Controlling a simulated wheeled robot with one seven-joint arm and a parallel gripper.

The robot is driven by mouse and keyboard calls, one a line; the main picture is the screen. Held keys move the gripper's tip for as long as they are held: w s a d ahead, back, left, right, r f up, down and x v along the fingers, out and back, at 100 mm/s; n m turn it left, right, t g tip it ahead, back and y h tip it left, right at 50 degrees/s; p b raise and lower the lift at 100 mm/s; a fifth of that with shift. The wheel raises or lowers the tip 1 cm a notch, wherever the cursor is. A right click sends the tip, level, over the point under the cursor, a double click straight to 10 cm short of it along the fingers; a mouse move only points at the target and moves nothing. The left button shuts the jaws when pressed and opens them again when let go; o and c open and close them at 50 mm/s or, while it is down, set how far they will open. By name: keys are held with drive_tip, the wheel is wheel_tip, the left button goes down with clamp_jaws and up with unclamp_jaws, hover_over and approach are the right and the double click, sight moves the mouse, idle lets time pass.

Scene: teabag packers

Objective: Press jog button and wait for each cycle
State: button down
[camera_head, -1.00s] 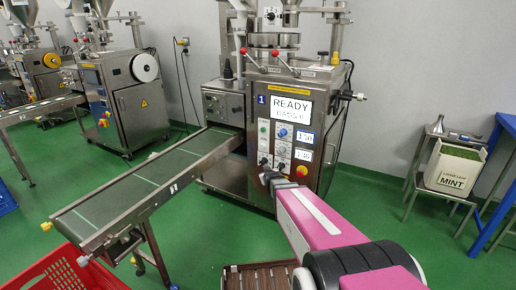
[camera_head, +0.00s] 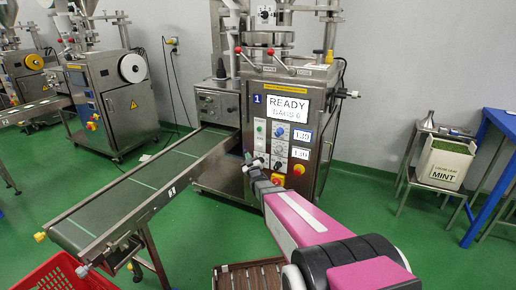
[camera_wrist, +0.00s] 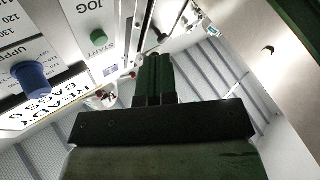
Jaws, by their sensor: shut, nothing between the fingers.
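The packing machine (camera_head: 300,95) marked 1 stands in the middle of the head view. Its display (camera_head: 288,108) reads READY with a bags line; the wrist view shows it as READY BAGS 0 (camera_wrist: 45,103). My gripper (camera_head: 249,158) is shut and empty at the left side of the control panel, below the green button (camera_head: 260,126). In the wrist view my gripper's fingertips (camera_wrist: 155,60) are right of the green button (camera_wrist: 97,37), with a visible gap in the picture. A JOG label (camera_wrist: 87,8) is at the top edge; its button is not clearly visible.
A blue knob (camera_head: 279,131) and a red-yellow emergency stop (camera_head: 298,170) are on the panel. A conveyor (camera_head: 130,190) runs out to the lower left. A red crate (camera_head: 70,275) is at the bottom left. A mint box (camera_head: 445,163) stands on a stand at right.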

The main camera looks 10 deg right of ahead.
sight(259, 146)
drive_tip(key=shift+w+d, duration=0.85)
drive_tip(key=shift+w, duration=0.35)
drive_tip(key=shift+w+d, duration=0.9)
drive_tip(key=shift+w, duration=0.25)
drive_tip(key=shift+w+d, duration=0.85)
drive_tip(key=shift+w, duration=0.35)
drive_tip(key=shift+w+d, duration=0.1)
drive_tip(key=shift+w+d, duration=0.2)
drive_tip(key=shift+w, duration=0.05)
